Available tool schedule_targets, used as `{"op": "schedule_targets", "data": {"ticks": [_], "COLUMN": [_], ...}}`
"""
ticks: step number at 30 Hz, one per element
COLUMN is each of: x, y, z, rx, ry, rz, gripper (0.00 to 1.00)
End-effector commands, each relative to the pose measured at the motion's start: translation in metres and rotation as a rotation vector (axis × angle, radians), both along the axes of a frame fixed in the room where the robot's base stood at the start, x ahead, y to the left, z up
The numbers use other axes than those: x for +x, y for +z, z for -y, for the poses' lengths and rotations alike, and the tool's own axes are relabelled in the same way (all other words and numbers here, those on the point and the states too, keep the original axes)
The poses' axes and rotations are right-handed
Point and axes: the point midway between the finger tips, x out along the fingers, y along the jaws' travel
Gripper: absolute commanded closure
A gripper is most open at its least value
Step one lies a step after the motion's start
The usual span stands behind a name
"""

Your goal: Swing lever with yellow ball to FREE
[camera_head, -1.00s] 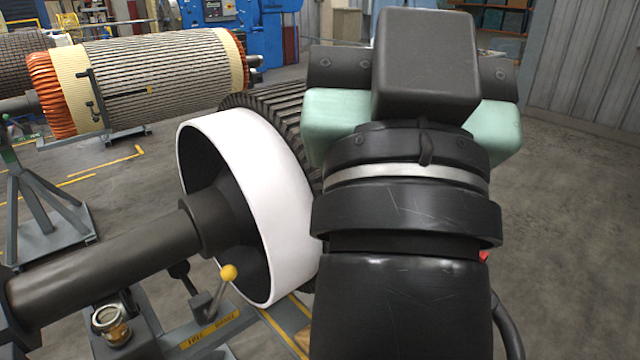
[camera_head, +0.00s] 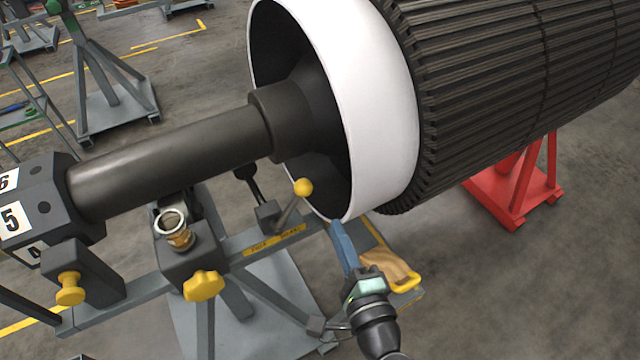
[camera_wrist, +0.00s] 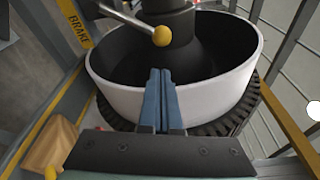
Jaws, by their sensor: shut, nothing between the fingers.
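The lever with the yellow ball (camera_head: 303,187) stands on the cross beam of the grey stand. It leans up and to the right, toward the BRAKE end of the yellow FREE/BRAKE label (camera_head: 275,240). In the wrist view the ball (camera_wrist: 161,36) shows beyond my fingertips, with its rod running up and left. My gripper (camera_head: 337,224) has its blue fingers shut and empty. It is right of and below the ball in the head view, near the white ring's lower edge and apart from the ball. The fingers also show in the wrist view (camera_wrist: 160,74).
A brass-rimmed cup (camera_head: 172,232) and yellow knobs (camera_head: 203,285) sit on the stand. A tan block (camera_head: 395,268) lies by my gripper. A red stand (camera_head: 510,190) is at right.

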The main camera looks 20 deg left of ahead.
Motion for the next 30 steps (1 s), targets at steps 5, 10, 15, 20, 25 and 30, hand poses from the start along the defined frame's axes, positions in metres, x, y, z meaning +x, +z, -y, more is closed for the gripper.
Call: {"op": "schedule_targets", "data": {"ticks": [5,10,15,20,25,30], "x": [0.001,0.009,0.031,0.055,0.071,0.078], "y": [0.001,0.001,0.001,0.000,-0.003,-0.003], "z": [0.000,-0.007,-0.026,-0.045,-0.058,-0.063], "rx": [-0.002,-0.002,-0.003,-0.003,-0.005,-0.004], "ry": [0.000,0.001,0.003,0.002,0.001,0.000], "rz": [0.003,0.003,0.005,0.006,0.005,0.005], "gripper": [1.00,1.00,1.00,1.00,1.00,1.00]}}
